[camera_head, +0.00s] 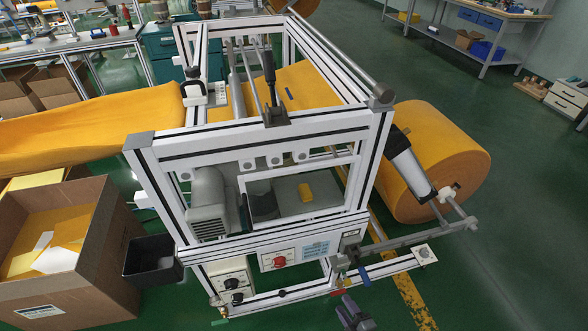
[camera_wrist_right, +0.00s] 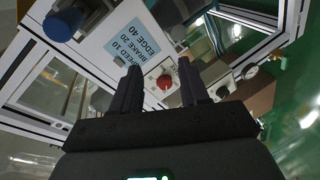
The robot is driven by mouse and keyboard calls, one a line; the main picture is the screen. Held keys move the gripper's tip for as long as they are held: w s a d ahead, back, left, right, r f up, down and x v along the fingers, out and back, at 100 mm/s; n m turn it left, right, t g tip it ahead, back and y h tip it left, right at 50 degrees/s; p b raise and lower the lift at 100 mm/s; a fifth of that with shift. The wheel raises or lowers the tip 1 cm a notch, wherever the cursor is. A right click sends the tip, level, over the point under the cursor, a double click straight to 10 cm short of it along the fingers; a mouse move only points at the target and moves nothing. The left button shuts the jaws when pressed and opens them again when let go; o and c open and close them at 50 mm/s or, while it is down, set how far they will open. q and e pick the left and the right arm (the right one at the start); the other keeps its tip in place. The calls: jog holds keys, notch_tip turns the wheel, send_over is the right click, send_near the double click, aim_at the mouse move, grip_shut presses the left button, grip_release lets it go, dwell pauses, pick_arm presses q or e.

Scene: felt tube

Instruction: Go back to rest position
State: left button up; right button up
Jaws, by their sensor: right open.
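My right gripper (camera_head: 352,313) is low at the bottom of the head view, in front of the machine's lower front rail. In the right wrist view its two dark fingers stand apart (camera_wrist_right: 160,80), with nothing between them. They point toward the machine's front panel, and a red knob (camera_wrist_right: 165,82) shows beyond the gap between them. The felt machine (camera_head: 258,140) is a white-framed cart with orange felt running over it. The red knob also shows on its front panel in the head view (camera_head: 279,262). My left gripper is in neither view.
A blue-handled lever (camera_head: 365,276) is close above my right gripper. A large orange felt roll (camera_head: 440,160) sits at the machine's right. A cardboard box (camera_head: 75,285) and black bin (camera_head: 152,262) stand at left. The green floor at lower right is mostly clear.

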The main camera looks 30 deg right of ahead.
jog(key=a+r+m+g+y+p, duration=0.1)
jog(key=a+r+m+g+p, duration=0.15)
jog(key=r, duration=0.45)
jog(key=w+a+r+m+g+y+p, duration=0.1)
jog(key=a+r, duration=0.3)
jog(key=r, duration=0.3)
jog(key=a+r+m+g+y+p, duration=0.15)
jog(key=a+r, duration=0.25)
jog(key=r, duration=0.4)
jog(key=s+r+m+g+h, duration=0.2)
jog(key=s+r+m+g, duration=0.25)
jog(key=s+g, duration=0.4)
pick_arm(q)
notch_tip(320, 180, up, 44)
jog(key=p, duration=3.7)
pick_arm(e)
notch_tip(320, 180, up, 36)
jog(key=s+t, duration=0.1)
jog(key=t, duration=0.1)
pick_arm(q)
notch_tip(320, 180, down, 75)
jog(key=b, duration=7.5)
pick_arm(e)
notch_tip(320, 180, down, 75)
jog(key=shift+s+a, duration=0.15)
jog(key=shift+s, duration=0.1)
